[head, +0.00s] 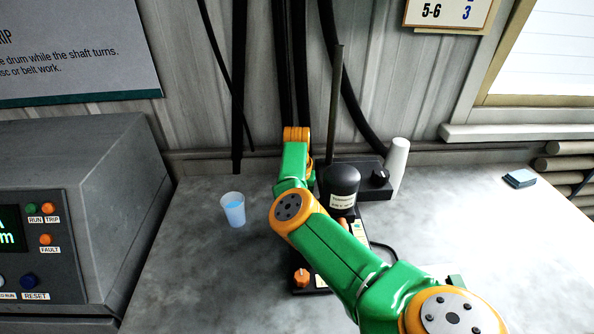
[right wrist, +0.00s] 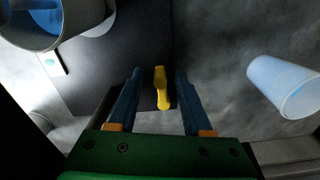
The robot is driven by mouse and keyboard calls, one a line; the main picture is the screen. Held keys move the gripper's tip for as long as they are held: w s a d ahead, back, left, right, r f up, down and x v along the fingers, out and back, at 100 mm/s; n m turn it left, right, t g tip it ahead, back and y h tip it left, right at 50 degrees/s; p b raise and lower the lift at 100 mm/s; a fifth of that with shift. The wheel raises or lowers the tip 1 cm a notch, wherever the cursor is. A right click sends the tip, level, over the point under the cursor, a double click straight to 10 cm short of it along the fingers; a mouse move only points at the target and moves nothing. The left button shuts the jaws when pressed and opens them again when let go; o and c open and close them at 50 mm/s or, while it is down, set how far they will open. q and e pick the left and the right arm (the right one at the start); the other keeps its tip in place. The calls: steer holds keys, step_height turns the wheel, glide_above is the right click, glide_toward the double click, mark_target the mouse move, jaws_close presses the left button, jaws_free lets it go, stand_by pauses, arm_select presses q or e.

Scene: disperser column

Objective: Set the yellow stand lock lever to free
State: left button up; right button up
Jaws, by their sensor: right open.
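The yellow stand lock lever (right wrist: 161,90) shows in the right wrist view, near the edge of a dark plate. My right gripper (right wrist: 159,73) is open, with one blue finger on each side of the lever and a visible gap on both sides. In the head view my green and orange right arm reaches to the disperser column (head: 335,105), and its links hide the lever. I cannot make out that gripper's fingers there. The black disperser head (head: 341,181) stands in front of the column. My left gripper is in neither view.
A grey control box (head: 100,190) fills the left. The right bench is mostly clear.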

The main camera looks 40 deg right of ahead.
jaws_close()
steer(key=shift+a, duration=0.1)
steer(key=shift+w+a+m, duration=0.25)
steer(key=shift+w+m, duration=0.05)
steer(key=shift+m, duration=0.7)
steer(key=shift+w+a+m, duration=0.25)
steer(key=shift+w+m, duration=0.1)
steer(key=shift+m, duration=0.35)
steer(key=shift+w+a+f+m+b, duration=0.2)
steer(key=shift+w+m+b, duration=0.25)
steer(key=shift+m+b, duration=0.5)
steer(key=shift+w+a+r+m+b, duration=0.1)
steer(key=shift+w+m+b, duration=0.15)
steer(key=shift+m+b, duration=0.3)
steer(key=shift+w+a+m+b, duration=0.1)
steer(key=shift+w+m+b, duration=0.2)
steer(key=shift+m, duration=0.4)
